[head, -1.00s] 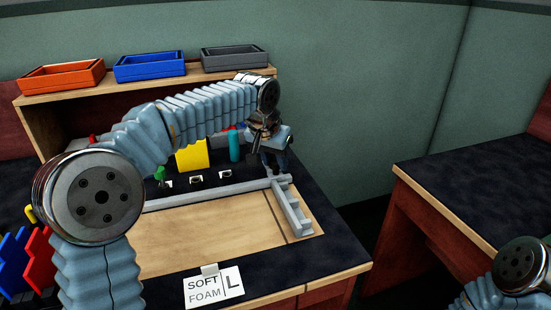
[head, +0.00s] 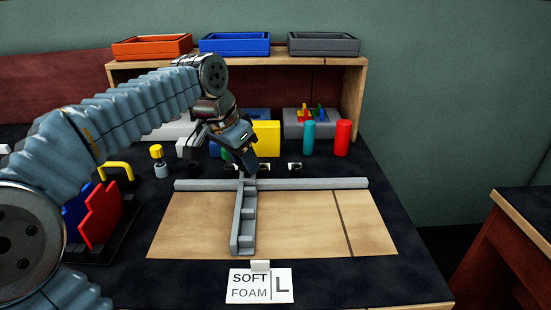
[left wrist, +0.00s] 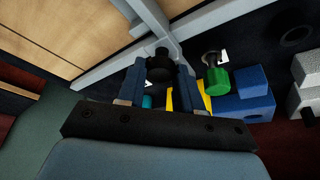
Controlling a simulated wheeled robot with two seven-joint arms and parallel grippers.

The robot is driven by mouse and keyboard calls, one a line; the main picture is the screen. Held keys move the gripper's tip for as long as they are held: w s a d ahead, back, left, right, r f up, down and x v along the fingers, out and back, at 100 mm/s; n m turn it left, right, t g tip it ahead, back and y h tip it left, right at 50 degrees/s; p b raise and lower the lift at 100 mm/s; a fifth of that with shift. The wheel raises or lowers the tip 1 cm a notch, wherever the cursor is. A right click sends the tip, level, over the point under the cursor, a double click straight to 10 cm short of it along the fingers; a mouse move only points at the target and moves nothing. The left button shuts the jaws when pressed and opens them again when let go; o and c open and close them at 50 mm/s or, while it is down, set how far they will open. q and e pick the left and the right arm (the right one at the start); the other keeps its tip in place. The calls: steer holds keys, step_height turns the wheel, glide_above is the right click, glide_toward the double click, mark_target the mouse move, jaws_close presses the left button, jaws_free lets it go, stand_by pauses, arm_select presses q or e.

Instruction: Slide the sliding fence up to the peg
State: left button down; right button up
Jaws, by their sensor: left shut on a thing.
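The sliding fence (head: 242,222) is a grey stepped bar lying across a wooden board, with its far end at a grey rail (head: 315,184). My left gripper (head: 247,172) is shut at the fence's far end; the left wrist view shows a black knob (left wrist: 160,66) between its fingers. The green peg (left wrist: 215,80) stands by a white-marked hole, just right of the fingers in that view, with a small gap to the nearer finger. In the head view the peg is mostly hidden behind my gripper. My right gripper is out of view.
Two white-marked holes (head: 264,167) (head: 295,166) lie behind the rail. Teal (head: 309,138) and red (head: 342,138) cylinders and a yellow block (head: 267,138) stand farther back. A "SOFT FOAM L" card (head: 260,286) is at the front. The board right of the fence is clear.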

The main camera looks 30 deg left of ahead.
arm_select(q)
steer(key=shift+s+a, duration=0.6)
steer(key=shift+a, duration=0.35)
steer(key=c, duration=0.8)
jaws_free()
steer(key=shift+o, duration=0.2)
steer(key=shift+r, duration=0.15)
steer(key=d+p+v, duration=0.1)
steer(key=p+v, duration=0.1)
steer(key=v, duration=1.1)
steer(key=shift+s+a+r, duration=0.15)
steer(key=shift+a+r, duration=0.1)
steer(key=shift+a, duration=0.25)
